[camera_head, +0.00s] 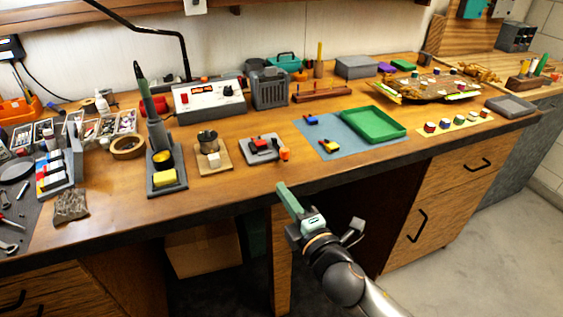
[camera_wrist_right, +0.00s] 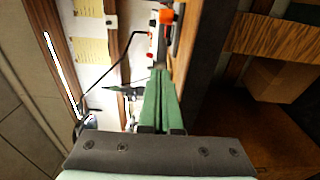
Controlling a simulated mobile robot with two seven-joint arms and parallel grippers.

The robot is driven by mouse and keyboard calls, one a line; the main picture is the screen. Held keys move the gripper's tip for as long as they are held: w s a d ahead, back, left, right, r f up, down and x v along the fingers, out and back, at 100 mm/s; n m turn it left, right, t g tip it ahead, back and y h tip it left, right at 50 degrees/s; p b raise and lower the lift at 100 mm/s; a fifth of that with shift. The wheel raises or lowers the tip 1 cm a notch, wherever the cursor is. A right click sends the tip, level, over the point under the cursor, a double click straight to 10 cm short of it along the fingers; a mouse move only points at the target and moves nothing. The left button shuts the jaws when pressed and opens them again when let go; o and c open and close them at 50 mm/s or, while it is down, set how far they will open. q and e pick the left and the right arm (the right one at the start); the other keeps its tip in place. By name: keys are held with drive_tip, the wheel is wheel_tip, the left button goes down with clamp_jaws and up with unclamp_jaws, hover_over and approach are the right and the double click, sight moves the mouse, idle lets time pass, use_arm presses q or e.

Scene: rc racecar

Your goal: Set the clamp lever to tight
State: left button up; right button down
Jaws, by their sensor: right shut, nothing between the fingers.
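A small grey fixture (camera_head: 264,146) with red parts on top sits near the front edge of the bench, left of the blue mat. An orange knob (camera_head: 284,155) stands at its right side and looks like the clamp lever's end. An orange piece also shows at the top of the right wrist view (camera_wrist_right: 166,15). My right gripper (camera_head: 281,188) has green fingers and is shut and empty, in front of the bench edge and below the orange knob, apart from it. Its closed fingers also show in the wrist view (camera_wrist_right: 160,80). My left gripper is not in view.
A soldering iron stand (camera_head: 165,178) and a wooden block with a cup (camera_head: 212,160) stand left of the fixture. A blue mat (camera_head: 325,150) with a green tray (camera_head: 374,124) lies to the right. The bench's dark front edge (camera_head: 225,207) lies close to my right gripper.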

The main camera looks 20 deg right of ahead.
sight(285, 174)
drive_tip(key=w, duration=0.6)
drive_tip(key=w+a, duration=0.1)
drive_tip(key=w, duration=0.2)
drive_tip(key=shift+w+d, duration=0.3)
drive_tip(key=shift+d, duration=0.65)
drive_tip(key=shift+w+d, duration=0.3)
drive_tip(key=shift+d, duration=0.65)
use_arm(q)
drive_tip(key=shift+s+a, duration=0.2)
drive_tip(key=shift+p, duration=0.3)
use_arm(e)
drive_tip(key=shift+d, duration=0.1)
drive_tip(key=shift+d+n+y, duration=0.25)
drive_tip(key=shift+n+y, duration=0.05)
drive_tip(key=shift+y, duration=0.2)
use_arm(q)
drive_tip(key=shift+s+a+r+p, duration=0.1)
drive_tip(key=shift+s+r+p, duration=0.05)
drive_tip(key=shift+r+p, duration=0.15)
use_arm(e)
drive_tip(key=shift+d, duration=0.1)
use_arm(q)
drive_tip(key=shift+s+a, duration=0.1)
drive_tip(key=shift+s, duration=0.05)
use_arm(e)
drive_tip(key=shift+s+d+n+y, duration=0.1)
drive_tip(key=shift+d+n+y, duration=0.05)
drive_tip(key=shift+n+y, duration=0.15)
